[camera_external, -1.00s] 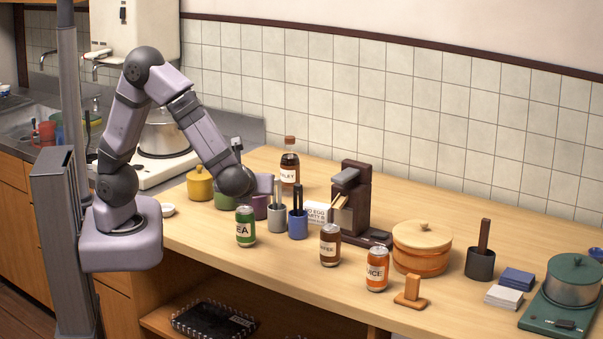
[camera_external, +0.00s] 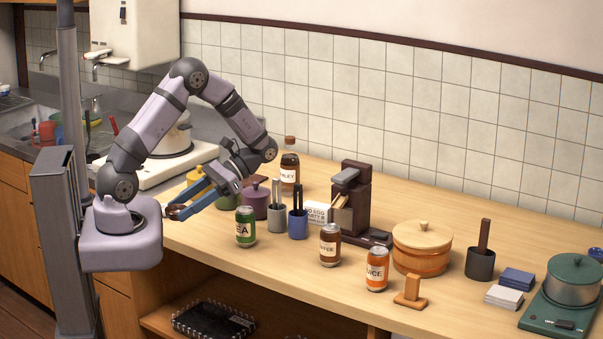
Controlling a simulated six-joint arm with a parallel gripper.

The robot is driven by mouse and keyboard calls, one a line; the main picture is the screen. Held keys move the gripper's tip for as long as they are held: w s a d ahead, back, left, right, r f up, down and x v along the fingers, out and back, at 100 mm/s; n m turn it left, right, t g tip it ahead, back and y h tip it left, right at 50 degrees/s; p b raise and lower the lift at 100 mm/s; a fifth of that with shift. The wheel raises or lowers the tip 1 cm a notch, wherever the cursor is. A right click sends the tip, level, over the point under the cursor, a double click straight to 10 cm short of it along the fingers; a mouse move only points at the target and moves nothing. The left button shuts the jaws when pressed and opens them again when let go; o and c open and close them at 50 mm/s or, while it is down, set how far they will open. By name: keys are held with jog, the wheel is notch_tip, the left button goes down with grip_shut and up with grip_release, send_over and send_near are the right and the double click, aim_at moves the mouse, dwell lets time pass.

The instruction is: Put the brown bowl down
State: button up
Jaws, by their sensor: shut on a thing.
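My gripper (camera_external: 185,209) reaches down and to the left, back toward my own base, at the left end of the wooden counter. Its long blue fingers are shut on the small brown bowl (camera_external: 174,212), which shows at their tips. The bowl is small in the picture, and I cannot tell whether it touches the counter or hangs just above it. The fingers hide part of it.

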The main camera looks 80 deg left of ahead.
jog(key=n+t+h, duration=0.2)
jog(key=n+h, duration=0.2)
jog(key=shift+w+d+n+t+h, duration=0.25)
jog(key=shift+w+n+t+h, duration=0.05)
jog(key=shift+n+t, duration=0.1)
jog(key=w+a+r+n+t+h, duration=0.1)
jog(key=w+a+r+n+t, duration=0.3)
jog(key=n+t, duration=0.5)
jog(key=w+a+r+n+t, duration=0.2)
jog(key=w+a+n+t, duration=0.1)
jog(key=a+n+t, duration=0.4)
jog(key=n+t+y, duration=0.3)
jog(key=n+t, duration=0.1)
jog(key=n, duration=0.1)
send_over(212, 231)
notch_tip(212, 231, down, 8)
jog(key=shift+a+f, duration=0.1)
jog(key=shift+f, duration=0.35)
jog(key=shift+f+p, duration=1.15)
jog(key=shift+f, duration=3.65)
